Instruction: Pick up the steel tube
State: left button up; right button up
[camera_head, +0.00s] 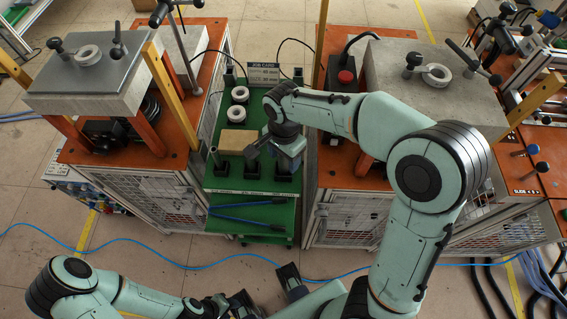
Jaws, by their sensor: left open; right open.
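A slim grey upright piece, which looks like the steel tube (214,155), stands in the leftmost black holder (221,171) on the green cart (222,187). My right gripper (268,155) is open above the middle and right black holders, to the right of the tube and apart from it. It partly hides those holders, so I cannot tell whether they hold anything. My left gripper (262,296) is open and low at the bottom of the view, in front of the cart and away from the tube.
Two white rings (239,94), a wooden block (236,141) and a job card (263,74) are on the cart. Blue-handled tongs (247,219) lie on its lower shelf. Orange-topped benches (180,160) flank it closely. A blue hose (190,267) crosses the floor.

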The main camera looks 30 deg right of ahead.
jog(key=shift+f, duration=0.2)
grip_shut()
jog(key=shift+r, duration=0.1)
pick_arm(q)
jog(key=w+r+p, duration=0.6)
jog(key=r+p, duration=0.3)
jog(key=r, duration=0.1)
jog(key=shift+r+t, duration=0.25)
jog(key=shift+t, duration=0.15)
pick_arm(e)
notch_tip(320, 180, up, 27)
jog(key=shift+r, duration=0.2)
pick_arm(q)
jog(key=shift+s, duration=0.1)
pick_arm(e)
jog(key=shift+f, duration=0.1)
